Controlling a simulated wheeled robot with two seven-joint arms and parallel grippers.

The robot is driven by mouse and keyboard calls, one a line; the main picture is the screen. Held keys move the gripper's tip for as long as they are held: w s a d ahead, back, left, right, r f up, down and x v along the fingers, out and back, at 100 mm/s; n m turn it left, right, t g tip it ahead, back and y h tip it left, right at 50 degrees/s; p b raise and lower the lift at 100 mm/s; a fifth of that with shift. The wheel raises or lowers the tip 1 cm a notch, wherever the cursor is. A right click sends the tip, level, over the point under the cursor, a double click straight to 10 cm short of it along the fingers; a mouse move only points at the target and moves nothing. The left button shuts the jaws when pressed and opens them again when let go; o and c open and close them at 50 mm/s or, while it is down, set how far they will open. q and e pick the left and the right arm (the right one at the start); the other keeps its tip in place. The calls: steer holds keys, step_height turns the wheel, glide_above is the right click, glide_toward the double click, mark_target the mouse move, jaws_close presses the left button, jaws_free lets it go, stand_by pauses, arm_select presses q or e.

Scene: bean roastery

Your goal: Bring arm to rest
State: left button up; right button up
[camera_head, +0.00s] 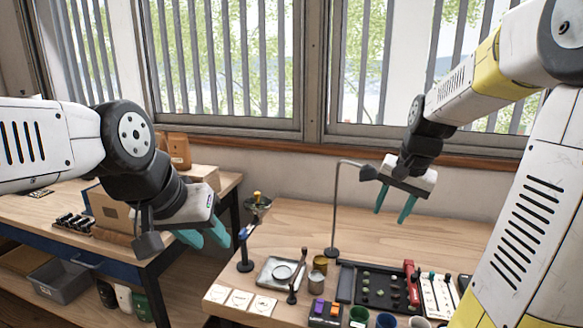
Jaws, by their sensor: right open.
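My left gripper (213,243) hangs at the left of the view, over the gap between the two workbenches. Its two teal fingers point down to the right, their tips apart, with nothing seen between them. My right gripper (390,216) is raised above the back part of the right workbench (440,237), right of a thin metal stand (336,205). Its teal fingers are spread and empty, pointing down. Both grippers are clear of the objects on the benches.
The right bench's front holds a metal tray (262,277), white cards (238,299), a black sorting tray (345,284), a red-handled tool (411,281) and several small cups. The left bench (228,182) carries boxes, with a grey bin (68,282) below. The right bench's back is mostly bare.

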steer(key=s+a+r+n+t, duration=0.1)
steer(key=s+a+r+n, duration=0.1)
steer(key=s, duration=0.6)
steer(key=s+a+r+n+t+y, duration=0.1)
steer(key=s+a+r+n, duration=0.1)
steer(key=s+a+n, duration=0.2)
steer(key=s+a, duration=0.3)
steer(key=s, duration=0.2)
steer(key=shift+a+r+t, duration=0.15)
steer(key=shift+a+t, duration=0.15)
steer(key=shift+t, duration=0.1)
steer(key=shift+w, duration=0.1)
